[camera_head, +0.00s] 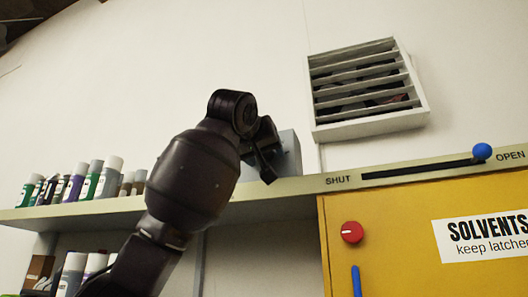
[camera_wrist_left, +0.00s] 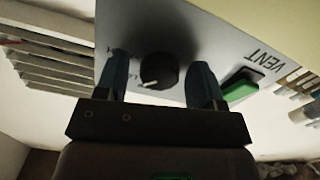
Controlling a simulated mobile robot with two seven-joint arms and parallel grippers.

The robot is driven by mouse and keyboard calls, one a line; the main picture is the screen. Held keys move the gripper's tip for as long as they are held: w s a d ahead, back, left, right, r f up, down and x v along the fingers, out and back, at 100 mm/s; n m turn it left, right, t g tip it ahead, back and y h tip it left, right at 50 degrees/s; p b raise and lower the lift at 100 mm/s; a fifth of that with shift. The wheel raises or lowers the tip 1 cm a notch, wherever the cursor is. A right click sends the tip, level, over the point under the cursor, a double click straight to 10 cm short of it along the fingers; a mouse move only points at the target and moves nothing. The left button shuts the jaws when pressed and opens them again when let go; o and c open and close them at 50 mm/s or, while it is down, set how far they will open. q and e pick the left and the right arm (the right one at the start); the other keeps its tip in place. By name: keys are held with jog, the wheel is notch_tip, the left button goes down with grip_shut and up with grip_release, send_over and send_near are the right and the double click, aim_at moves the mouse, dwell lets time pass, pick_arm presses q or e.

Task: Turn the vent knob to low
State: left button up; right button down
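The vent box is a grey panel marked VENT (camera_wrist_left: 215,50) in the left wrist view. In the head view the box (camera_head: 288,152) stands on the shelf, partly hidden behind my left arm. The black round vent knob (camera_wrist_left: 158,69) has a white pointer mark at its lower left, near a partly readable label starting with L. Another label at its upper left is too small to read. My left gripper (camera_wrist_left: 160,64) is open, with one blue finger on each side of the knob and gaps to both. In the head view the gripper (camera_head: 262,155) is at the box. My right gripper is out of view.
A green rocker switch (camera_wrist_left: 241,88) is on the panel beside one finger. Several bottles (camera_head: 90,182) stand on the shelf at left. A slatted vent (camera_head: 365,90) is on the wall. A blue-knobbed slider (camera_head: 481,151) sits near OPEN, above a yellow solvents cabinet (camera_head: 400,225) with a red knob (camera_head: 352,232).

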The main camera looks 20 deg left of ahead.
pick_arm(q)
jog(key=shift+s, duration=0.15)
jog(key=s+b, duration=0.3)
jog(key=s, duration=0.7)
jog(key=shift+s+a, duration=0.15)
jog(key=shift+s, duration=0.1)
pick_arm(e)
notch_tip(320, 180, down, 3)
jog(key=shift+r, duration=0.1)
